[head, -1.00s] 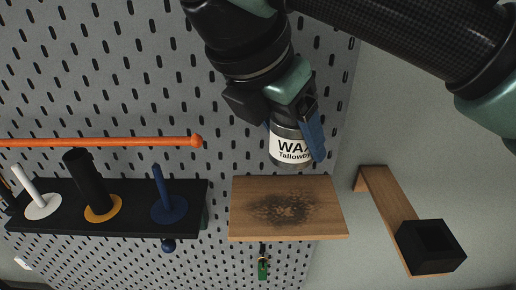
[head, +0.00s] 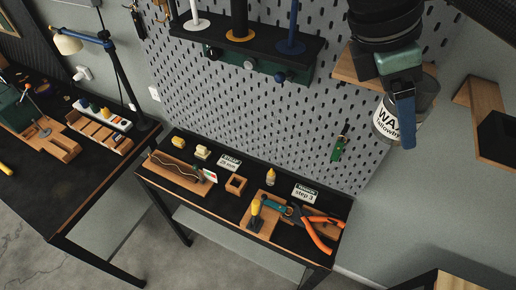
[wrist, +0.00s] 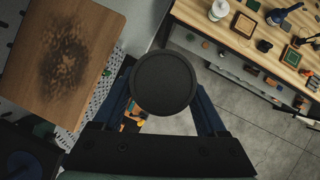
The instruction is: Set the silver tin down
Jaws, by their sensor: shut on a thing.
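The silver tin (head: 386,124) has a white label reading "WAX". My gripper (head: 407,118), with blue fingers, is shut on it and holds it in the air in front of the wall. In the wrist view the tin's round dark end (wrist: 163,83) sits between the two blue fingers (wrist: 165,100). A wooden shelf with a dark scorched patch (wrist: 88,30) lies left of the tin there, apart from it. In the head view this shelf (head: 346,67) is mostly hidden behind my arm.
A black peg shelf (head: 245,50) is on the pegboard (head: 190,75). A bench (head: 150,184) below carries orange-handled pliers (head: 318,236), wooden blocks and signs. Another wooden shelf (head: 484,98) with a black box is at right. The wrist view shows a cluttered wooden tabletop (wrist: 262,55).

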